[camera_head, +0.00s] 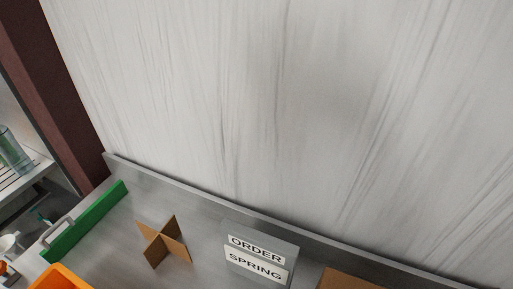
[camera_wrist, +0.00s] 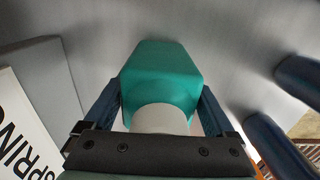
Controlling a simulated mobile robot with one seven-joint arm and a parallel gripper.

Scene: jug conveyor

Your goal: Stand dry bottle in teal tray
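In the wrist view, a teal bottle-like body (camera_wrist: 161,75) with a pale round neck or cap (camera_wrist: 160,119) lies between the two dark blue fingers of my gripper (camera_wrist: 160,98). The fingers press close on both its sides, and the cap end faces the wrist. Whether the bottle is dry cannot be told. My gripper does not show in the head view. I make out no teal tray in either view.
The grey counter holds an ORDER SPRING sign (camera_head: 259,258), a cardboard cross divider (camera_head: 164,243), a green bar (camera_head: 85,221) and an orange bin (camera_head: 62,277). A cardboard box (camera_head: 345,280) is at the bottom. A glass vessel (camera_head: 13,151) stands on a shelf at left.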

